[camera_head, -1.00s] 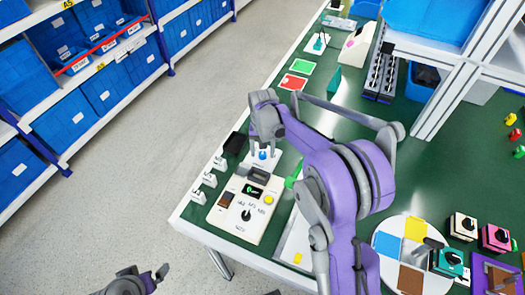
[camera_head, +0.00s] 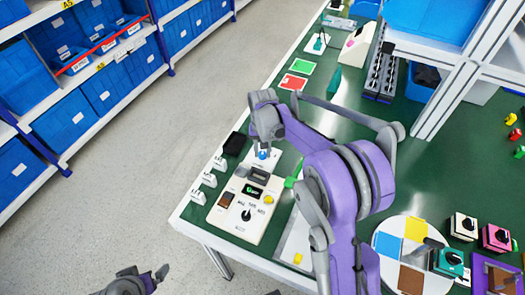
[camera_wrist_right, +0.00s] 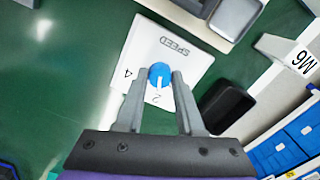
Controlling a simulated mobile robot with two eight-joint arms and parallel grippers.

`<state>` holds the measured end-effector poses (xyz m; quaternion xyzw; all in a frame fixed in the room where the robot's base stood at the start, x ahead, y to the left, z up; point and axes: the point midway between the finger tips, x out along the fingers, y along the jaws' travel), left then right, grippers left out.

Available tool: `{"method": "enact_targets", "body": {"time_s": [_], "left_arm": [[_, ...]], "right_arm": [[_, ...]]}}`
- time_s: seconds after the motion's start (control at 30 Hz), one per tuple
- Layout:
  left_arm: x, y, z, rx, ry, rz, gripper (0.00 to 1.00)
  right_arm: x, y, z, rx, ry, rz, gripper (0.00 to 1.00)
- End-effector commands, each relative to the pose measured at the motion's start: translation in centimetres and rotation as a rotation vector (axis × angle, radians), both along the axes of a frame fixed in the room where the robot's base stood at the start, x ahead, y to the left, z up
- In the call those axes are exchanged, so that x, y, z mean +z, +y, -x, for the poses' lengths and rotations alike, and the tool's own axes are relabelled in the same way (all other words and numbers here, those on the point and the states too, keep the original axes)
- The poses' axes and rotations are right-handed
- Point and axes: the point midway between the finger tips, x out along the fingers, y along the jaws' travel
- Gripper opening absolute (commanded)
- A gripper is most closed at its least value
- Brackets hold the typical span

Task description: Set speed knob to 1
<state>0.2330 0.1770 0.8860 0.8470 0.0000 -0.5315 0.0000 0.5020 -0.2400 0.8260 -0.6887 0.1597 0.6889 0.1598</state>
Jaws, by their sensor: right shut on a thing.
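The speed knob (camera_wrist_right: 159,75) is a round blue knob with a white line, on a white plate (camera_wrist_right: 171,48) marked SPEED. The numbers 4 and 2 show on the plate, and the white line points toward the 2. In the head view the knob (camera_head: 263,154) is a small blue spot under my right gripper. My right gripper (camera_wrist_right: 160,77) has one finger on each side of the knob and is shut on it. My left gripper (camera_head: 148,275) hangs at the bottom left, away from the table; its opening is unclear.
A white control panel (camera_head: 231,222) with a black dial and a yellow button stands just in front. A black box (camera_wrist_right: 225,106) lies beside the plate. White labelled stands (camera_head: 210,180) line the table's left edge.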

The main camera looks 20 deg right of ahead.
Motion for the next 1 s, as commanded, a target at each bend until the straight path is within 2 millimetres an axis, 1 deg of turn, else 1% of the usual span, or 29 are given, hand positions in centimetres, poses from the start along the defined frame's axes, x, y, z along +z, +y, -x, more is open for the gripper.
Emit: {"method": "enact_targets", "body": {"time_s": [0.17, 0.7, 1.0], "left_arm": [[-0.4, 0.0, 0.1, 0.000, 0.002, 0.000, 1.00], [-1.4, 0.0, 0.3, 0.000, 0.005, 0.000, 1.00], [-1.6, 0.0, 0.3, 0.000, 0.006, 0.000, 1.00]], "right_arm": [[0.0, 0.0, 0.0, 0.090, 0.000, 0.000, 0.00], [0.0, 0.0, 0.0, 0.504, -0.001, 0.000, 0.00], [0.0, 0.0, 0.0, 0.640, -0.001, 0.000, 0.00]]}}
